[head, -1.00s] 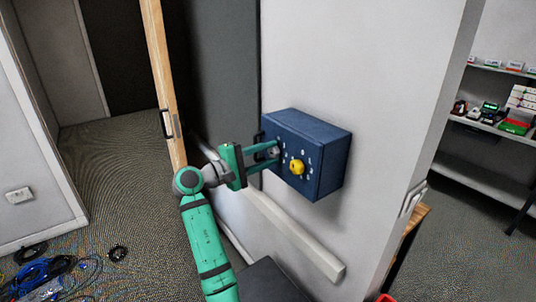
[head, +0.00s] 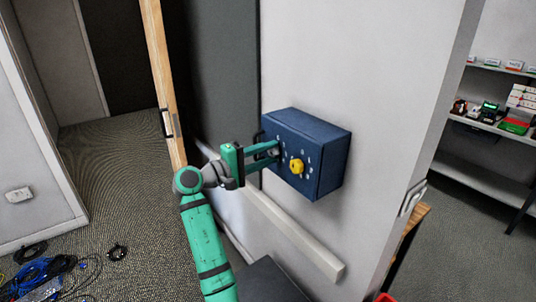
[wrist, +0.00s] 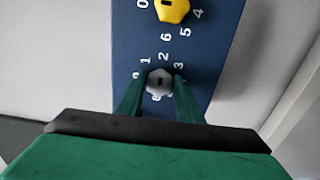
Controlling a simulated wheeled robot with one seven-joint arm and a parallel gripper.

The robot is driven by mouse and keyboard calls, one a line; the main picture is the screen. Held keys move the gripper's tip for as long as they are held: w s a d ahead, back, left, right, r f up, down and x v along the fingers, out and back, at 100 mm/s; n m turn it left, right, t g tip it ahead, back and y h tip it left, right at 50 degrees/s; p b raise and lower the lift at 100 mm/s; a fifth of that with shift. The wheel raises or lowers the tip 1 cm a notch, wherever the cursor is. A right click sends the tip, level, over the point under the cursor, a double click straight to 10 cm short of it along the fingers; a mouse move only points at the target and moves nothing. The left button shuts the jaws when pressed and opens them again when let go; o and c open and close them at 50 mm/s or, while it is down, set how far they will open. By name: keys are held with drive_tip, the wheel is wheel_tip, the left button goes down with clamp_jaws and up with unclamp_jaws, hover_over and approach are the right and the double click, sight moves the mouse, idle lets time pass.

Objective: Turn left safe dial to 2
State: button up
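A dark blue safe box (head: 325,160) is fixed to the pale wall. Its front carries a yellow dial (head: 297,166) on the right and a grey dial on the left. The grey left dial (wrist: 158,80) lies between my fingertips in the wrist view, with white numbers around it, including 1, 2 and 3. It has a small dark mark, but I cannot tell which number it points to. My gripper (wrist: 159,85) is closed around this dial, a finger against each side. The yellow dial also shows at the top of the wrist view (wrist: 172,10). In the head view my gripper (head: 277,150) hides most of the grey dial.
A pale rail (head: 290,235) runs along the wall below the safe. A wooden door edge (head: 162,90) stands to the left. Cables (head: 40,272) lie on the floor at the lower left. Shelves (head: 495,125) with small goods are at the right.

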drive_tip(key=o, duration=0.4)
drive_tip(key=shift+a, duration=0.1)
drive_tip(key=v, duration=1)
drive_tip(key=shift+s+a, duration=0.25)
